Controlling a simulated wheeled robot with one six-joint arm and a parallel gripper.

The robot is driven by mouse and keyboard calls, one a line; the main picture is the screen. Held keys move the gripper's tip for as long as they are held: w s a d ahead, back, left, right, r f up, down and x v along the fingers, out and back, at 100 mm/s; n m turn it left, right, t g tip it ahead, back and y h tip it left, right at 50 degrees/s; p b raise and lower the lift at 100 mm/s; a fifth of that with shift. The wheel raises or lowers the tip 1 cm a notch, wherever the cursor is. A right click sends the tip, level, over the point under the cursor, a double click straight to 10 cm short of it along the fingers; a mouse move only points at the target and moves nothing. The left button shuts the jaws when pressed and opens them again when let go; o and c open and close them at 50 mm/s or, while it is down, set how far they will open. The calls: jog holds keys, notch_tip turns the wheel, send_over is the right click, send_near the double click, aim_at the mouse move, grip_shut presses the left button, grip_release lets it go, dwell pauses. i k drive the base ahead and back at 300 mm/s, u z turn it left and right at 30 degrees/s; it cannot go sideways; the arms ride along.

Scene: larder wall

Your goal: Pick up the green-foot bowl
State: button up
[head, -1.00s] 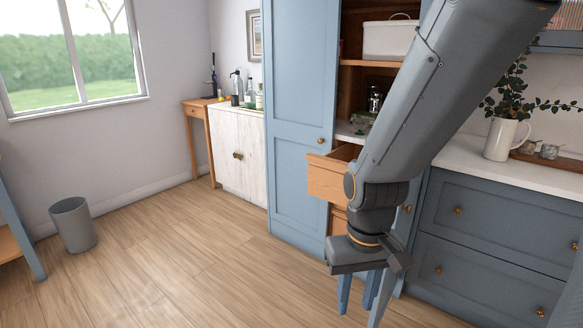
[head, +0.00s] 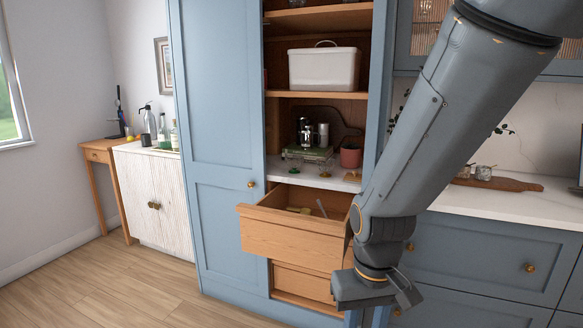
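Two small clear glass bowls stand on the pale counter inside the open larder cupboard. The right one (head: 326,168) seems to have a green foot. The left one (head: 295,166) seems to have an amber foot; both are small in view, so the colours are not certain. My gripper (head: 371,312) points down at the lower middle, in front of the cupboard's right side. It is below and to the right of the bowls and apart from them.
An open wooden drawer (head: 292,238) with utensils juts out below the bowls. A coffee machine (head: 306,133), a reddish pot (head: 351,157) and a board stand behind them. A white bin (head: 323,69) sits on the shelf above. The floor at left is clear.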

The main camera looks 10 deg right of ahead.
aim_at(293, 162)
jog(key=u, duration=0.25)
jog(key=k, duration=0.25)
jog(key=u, duration=0.95)
jog(key=k, duration=1.1)
jog(key=u, duration=0.8)
jog(key=i, duration=1.1)
jog(key=z, duration=0.45)
jog(key=i, duration=1.7)
jog(key=z, duration=1.4)
jog(key=i, duration=1.15)
jog(key=z, duration=0.95)
